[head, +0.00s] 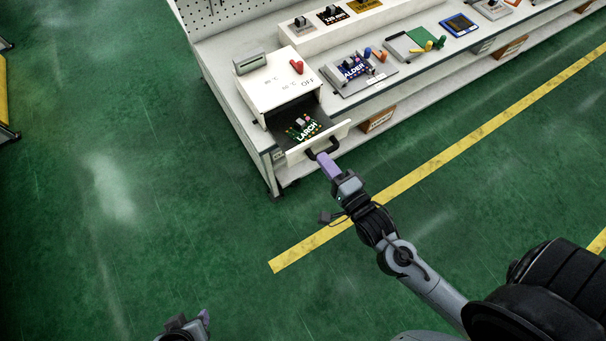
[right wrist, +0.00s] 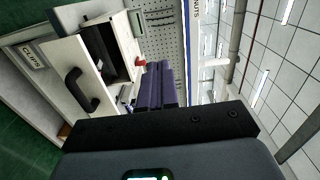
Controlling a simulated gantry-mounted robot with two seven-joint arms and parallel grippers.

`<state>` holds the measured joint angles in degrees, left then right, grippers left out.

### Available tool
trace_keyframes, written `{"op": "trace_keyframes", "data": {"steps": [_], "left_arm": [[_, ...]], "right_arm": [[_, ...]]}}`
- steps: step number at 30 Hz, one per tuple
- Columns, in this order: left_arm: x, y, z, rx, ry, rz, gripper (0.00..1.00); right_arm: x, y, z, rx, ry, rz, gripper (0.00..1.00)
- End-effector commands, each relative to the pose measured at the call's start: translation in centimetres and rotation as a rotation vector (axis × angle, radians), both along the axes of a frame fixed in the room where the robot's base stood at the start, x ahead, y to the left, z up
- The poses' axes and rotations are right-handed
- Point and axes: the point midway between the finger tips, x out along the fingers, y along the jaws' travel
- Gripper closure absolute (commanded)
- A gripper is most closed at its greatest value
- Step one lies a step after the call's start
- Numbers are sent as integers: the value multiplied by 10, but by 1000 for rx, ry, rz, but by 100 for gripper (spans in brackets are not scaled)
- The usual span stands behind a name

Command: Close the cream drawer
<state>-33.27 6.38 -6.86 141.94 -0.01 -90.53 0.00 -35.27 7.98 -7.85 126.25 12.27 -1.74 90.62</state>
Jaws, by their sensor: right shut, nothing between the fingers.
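The cream drawer (head: 338,134) is pulled out of the front of a cream box (head: 280,85) on the bench. Inside it lies a green circuit board (head: 304,130) marked LARCH. The drawer's dark bow handle (head: 322,151) is on its front; it also shows in the right wrist view (right wrist: 78,90). My right gripper (head: 323,158) is shut and empty, its purple fingers at the handle in the head view. In the right wrist view its fingers (right wrist: 157,84) appear beside the handle; contact cannot be told. My left gripper (head: 204,317) is partly cut off at the bottom edge, away from the bench.
The box bears a red lever (head: 296,66) and a grey unit (head: 249,62) on top. An ALDER board (head: 354,69) in a fixture and other fixtures stand along the bench to the right. Brown boxes (head: 377,120) sit on the lower shelf. The green floor in front is clear.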

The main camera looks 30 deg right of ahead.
Motion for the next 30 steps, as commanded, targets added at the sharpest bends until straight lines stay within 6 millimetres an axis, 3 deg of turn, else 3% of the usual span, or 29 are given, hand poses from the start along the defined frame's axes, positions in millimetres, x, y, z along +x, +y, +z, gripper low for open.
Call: {"op": "trace_keyframes", "data": {"steps": [1,6,12,19,25,30], "left_arm": [[0,0,-38,0,-1,0,53],[0,0,-98,2,-3,-2,53],[0,2,-157,9,-2,-6,53],[0,3,-194,13,-2,-9,53],[0,3,-202,13,-3,-9,53],[0,2,-203,9,-4,-7,53]], "right_arm": [[-2,-1,-41,17,-20,-4,100],[-8,-6,-110,34,-62,-16,100],[-13,-8,-184,24,-33,-20,100],[-16,-7,-224,21,-23,-17,100],[-13,-8,-233,20,-21,-17,100],[5,-8,-232,20,-23,-17,100]]}}
